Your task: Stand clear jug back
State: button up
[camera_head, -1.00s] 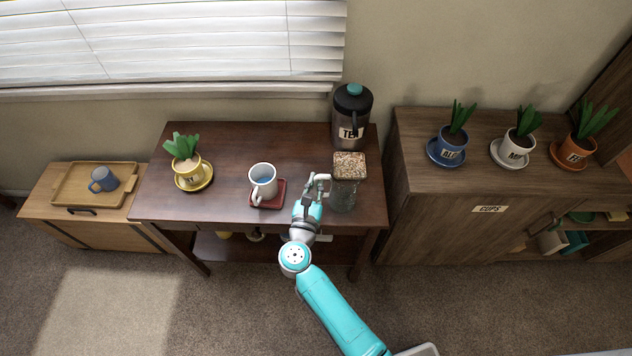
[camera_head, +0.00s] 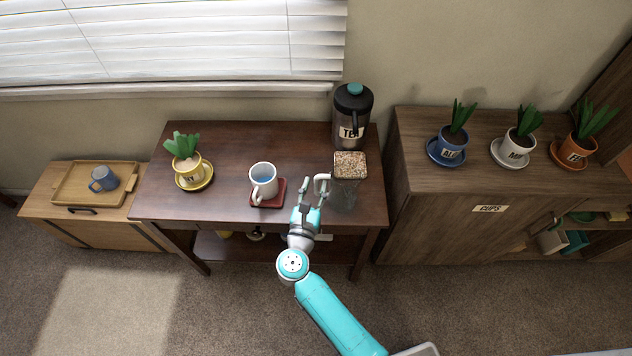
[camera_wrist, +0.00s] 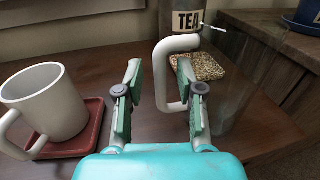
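The clear jug (camera_head: 343,196) stands at the right front of the dark desk, its see-through body hard to make out. Its pale handle (camera_head: 322,183) points left toward my gripper. In the wrist view the handle (camera_wrist: 162,78) shows between my fingers, its lower end partly hidden by the right finger. A speckled square mat (camera_head: 350,165) lies at the jug's back side; it also shows in the wrist view (camera_wrist: 207,67). I cannot tell whether the jug's base touches it. My gripper (camera_head: 312,184) is open, its fingers apart with gaps beside the handle (camera_wrist: 160,75).
A white mug (camera_head: 263,180) stands on a red coaster (camera_head: 280,195) left of my gripper. A dark flask labelled TEA (camera_head: 352,115) stands behind the jug. A yellow potted plant (camera_head: 187,165) is at the desk's left. Bare desktop (camera_head: 225,150) lies between them.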

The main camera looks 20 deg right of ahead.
jog(key=v, duration=1)
jog(key=s+d+r+n+t+y, duration=0.25)
jog(key=s+d+n, duration=0.25)
jog(key=s+n, duration=0.35)
jog(key=s+d+r+n+t+y, duration=0.2)
jog(key=s+d+r+n, duration=0.25)
jog(key=s+n, duration=0.4)
jog(key=s+r+n+g+y, duration=0.3)
jog(key=s+n, duration=1.4)
jog(key=n, duration=0.7)
jog(key=shift+s+d+n+g+y, duration=0.2)
jog(key=shift+s+n+g+y, duration=0.35)
jog(key=shift+g, duration=0.7)
